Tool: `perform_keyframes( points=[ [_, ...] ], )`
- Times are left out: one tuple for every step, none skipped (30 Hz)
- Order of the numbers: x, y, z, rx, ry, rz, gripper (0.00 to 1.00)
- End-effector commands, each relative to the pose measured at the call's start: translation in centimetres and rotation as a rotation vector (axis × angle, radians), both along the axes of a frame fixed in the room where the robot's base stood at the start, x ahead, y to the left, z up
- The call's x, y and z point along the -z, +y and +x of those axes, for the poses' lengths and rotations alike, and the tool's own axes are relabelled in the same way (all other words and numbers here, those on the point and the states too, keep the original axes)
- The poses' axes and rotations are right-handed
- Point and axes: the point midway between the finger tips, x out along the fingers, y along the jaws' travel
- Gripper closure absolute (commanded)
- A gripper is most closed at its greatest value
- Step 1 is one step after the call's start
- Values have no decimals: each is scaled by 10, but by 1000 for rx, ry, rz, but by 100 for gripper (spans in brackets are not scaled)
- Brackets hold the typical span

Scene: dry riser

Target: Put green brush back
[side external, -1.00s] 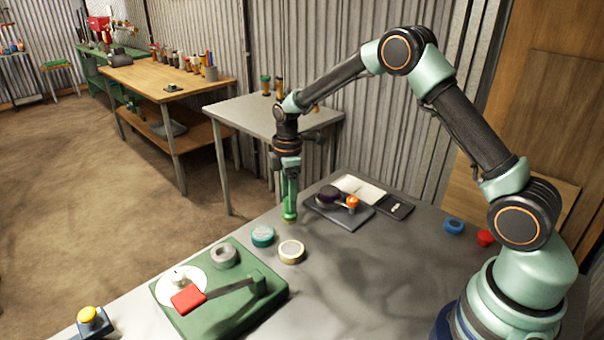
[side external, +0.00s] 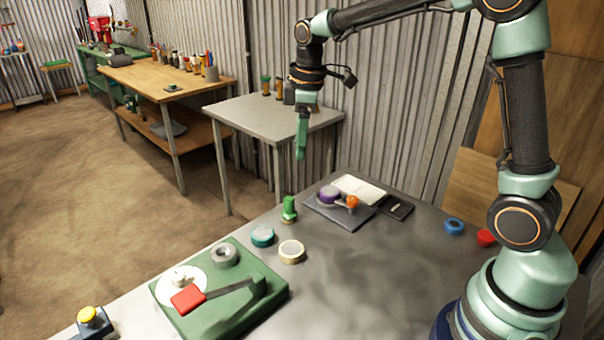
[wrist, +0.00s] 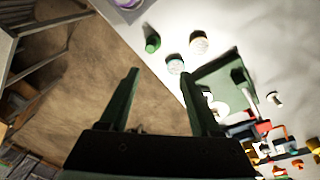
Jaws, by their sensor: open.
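The green brush (side external: 289,209) stands upright on the grey table (side external: 370,262), near its far left edge. It also shows in the wrist view (wrist: 152,44) as a small green shape beside the table's edge. My gripper (side external: 301,156) is raised well above the brush, pointing down, apart from it. In the wrist view its two fingers (wrist: 162,92) are spread with nothing between them.
A teal roll (side external: 262,236), a cream roll (side external: 291,251) and a green board with a red-handled lever (side external: 225,297) lie near the brush. A dark tray (side external: 338,211) holds a purple roll (side external: 329,194) and an orange-topped item (side external: 352,203). The table's right middle is clear.

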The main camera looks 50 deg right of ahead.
Motion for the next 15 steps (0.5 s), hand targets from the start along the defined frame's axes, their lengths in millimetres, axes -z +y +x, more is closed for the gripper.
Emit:
perform_keyframes(
  points=[
    [-13,2,-13,54,-32,7,36],
    [-18,3,-20,88,-49,13,36],
    [-24,4,-30,134,-69,21,36],
    [-28,5,-38,167,-85,29,36],
    [-32,6,-45,201,-101,37,36],
    [-36,7,-55,246,-120,47,36],
    [-39,8,-63,280,-138,56,36],
    [-41,9,-71,313,-152,65,36],
    [-44,10,-81,358,-172,79,36],
    [-45,11,-89,392,-188,90,36],
    [-46,11,-96,424,-204,102,36],
    [-46,12,-106,468,-223,117,36],
    [-46,13,-113,500,-236,130,36],
    [-45,13,-120,533,-250,143,36],
    [-44,14,-129,572,-267,159,36]
  ],
)
